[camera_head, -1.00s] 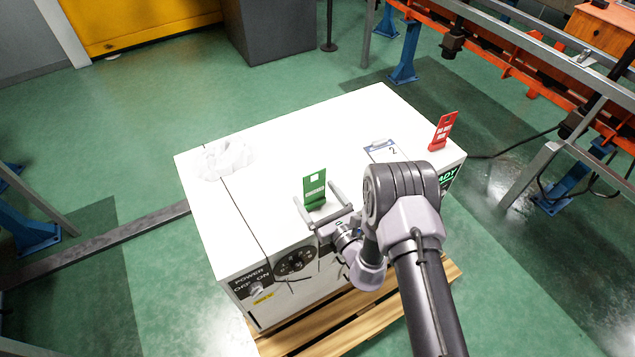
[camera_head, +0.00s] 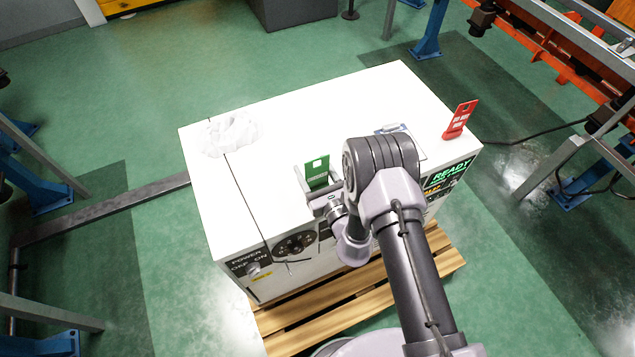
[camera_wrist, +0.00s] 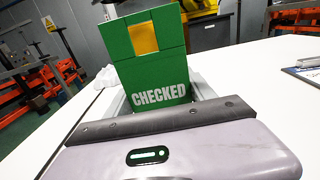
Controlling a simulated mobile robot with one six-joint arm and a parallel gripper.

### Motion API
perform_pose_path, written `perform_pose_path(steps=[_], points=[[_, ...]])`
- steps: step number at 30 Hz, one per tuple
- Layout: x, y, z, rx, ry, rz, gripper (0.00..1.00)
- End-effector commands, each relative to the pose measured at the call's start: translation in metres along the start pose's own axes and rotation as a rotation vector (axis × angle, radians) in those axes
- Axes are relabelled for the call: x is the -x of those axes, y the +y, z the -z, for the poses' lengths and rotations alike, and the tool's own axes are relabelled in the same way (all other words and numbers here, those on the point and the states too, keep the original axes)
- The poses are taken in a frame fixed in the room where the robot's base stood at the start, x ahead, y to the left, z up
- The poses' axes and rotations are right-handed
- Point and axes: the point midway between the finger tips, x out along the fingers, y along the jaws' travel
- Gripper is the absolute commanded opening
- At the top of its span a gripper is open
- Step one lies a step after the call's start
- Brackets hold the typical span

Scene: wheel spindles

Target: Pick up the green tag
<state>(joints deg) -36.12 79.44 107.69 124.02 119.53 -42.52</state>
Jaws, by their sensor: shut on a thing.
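The green tag (camera_head: 317,173) stands upright on the white cabinet's top, near its front edge. In the wrist view the tag (camera_wrist: 155,65) faces me, with a yellow patch and the word CHECKED. My gripper (camera_head: 318,187) is at the tag's lower part, its jaws shut on it. In the wrist view the gripper's pale body and dark edge hide the tag's bottom, so I cannot tell whether it touches the cabinet top.
The white cabinet (camera_head: 300,110) stands on a wooden pallet (camera_head: 375,290). A red tag (camera_head: 460,119) stands at its right end. A crumpled white heap (camera_head: 231,134) lies at its left. A clipboard (camera_head: 408,138) lies behind my arm. The middle and back of the top are clear.

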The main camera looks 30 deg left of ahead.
Motion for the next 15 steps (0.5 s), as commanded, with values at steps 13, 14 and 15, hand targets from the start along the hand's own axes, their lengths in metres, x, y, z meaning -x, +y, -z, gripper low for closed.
perform_pose_path(steps=[13, 14, 15], points=[[0.000, 0.000, -0.024, 0.000, -0.001, 0.000, 0.20], [0.000, 0.000, -0.028, 0.000, -0.001, 0.000, 0.20], [-0.001, 0.000, -0.035, 0.001, -0.002, 0.000, 0.20]])
